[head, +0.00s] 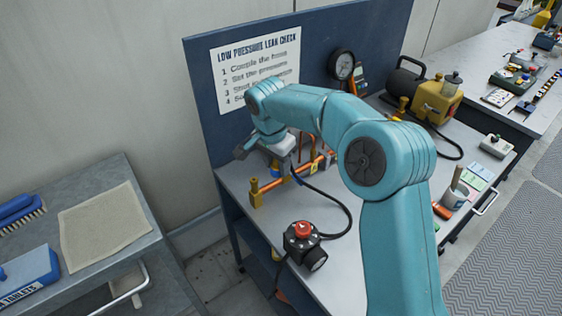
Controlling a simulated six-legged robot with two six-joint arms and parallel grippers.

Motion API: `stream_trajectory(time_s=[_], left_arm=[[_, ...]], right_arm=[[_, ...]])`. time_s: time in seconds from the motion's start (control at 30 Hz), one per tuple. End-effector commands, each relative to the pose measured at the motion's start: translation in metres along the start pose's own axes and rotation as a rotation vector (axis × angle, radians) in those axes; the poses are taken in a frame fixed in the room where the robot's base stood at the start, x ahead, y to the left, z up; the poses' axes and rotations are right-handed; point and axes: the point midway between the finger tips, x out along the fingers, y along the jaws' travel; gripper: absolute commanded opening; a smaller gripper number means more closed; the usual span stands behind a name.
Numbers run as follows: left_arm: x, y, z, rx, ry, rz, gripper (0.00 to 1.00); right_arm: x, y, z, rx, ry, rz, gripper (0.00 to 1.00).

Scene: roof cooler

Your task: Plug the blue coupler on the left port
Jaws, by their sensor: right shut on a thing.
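My right gripper (272,158) comes down from the teal arm over the bench, just above and behind a brass and copper pipe run. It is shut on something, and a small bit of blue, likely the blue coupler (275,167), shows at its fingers. The coupler is mostly hidden by the gripper, so I cannot tell whether it touches a port. The pipe run (285,182) ends at the left in an upright brass fitting (255,193). I cannot make out which fitting is the left port. My left gripper is not in view.
A black regulator with a red knob (302,232) stands at the bench's front, with a black hose (345,208) looping from it. A yellow pump (437,100) stands at the back right. A blue board (205,75) rises behind. A grey side table (118,171) is at left.

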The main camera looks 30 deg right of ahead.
Motion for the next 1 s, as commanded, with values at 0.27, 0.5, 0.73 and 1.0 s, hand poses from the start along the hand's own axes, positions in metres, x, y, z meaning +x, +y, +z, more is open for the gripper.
stream_trajectory(time_s=[0.27, 0.5, 0.73, 1.0], left_arm=[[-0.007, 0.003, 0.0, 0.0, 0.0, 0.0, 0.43], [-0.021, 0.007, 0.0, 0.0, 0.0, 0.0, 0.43], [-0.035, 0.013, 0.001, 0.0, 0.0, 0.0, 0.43], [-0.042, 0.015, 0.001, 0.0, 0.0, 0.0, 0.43]], right_arm=[[-0.003, -0.008, 0.004, 0.032, -0.001, 0.006, 0.06], [-0.005, -0.027, 0.015, 0.118, 0.0, 0.018, 0.06], [-0.008, -0.044, 0.025, 0.199, 0.0, 0.031, 0.06], [-0.006, -0.056, 0.033, 0.257, 0.0, 0.038, 0.06]])
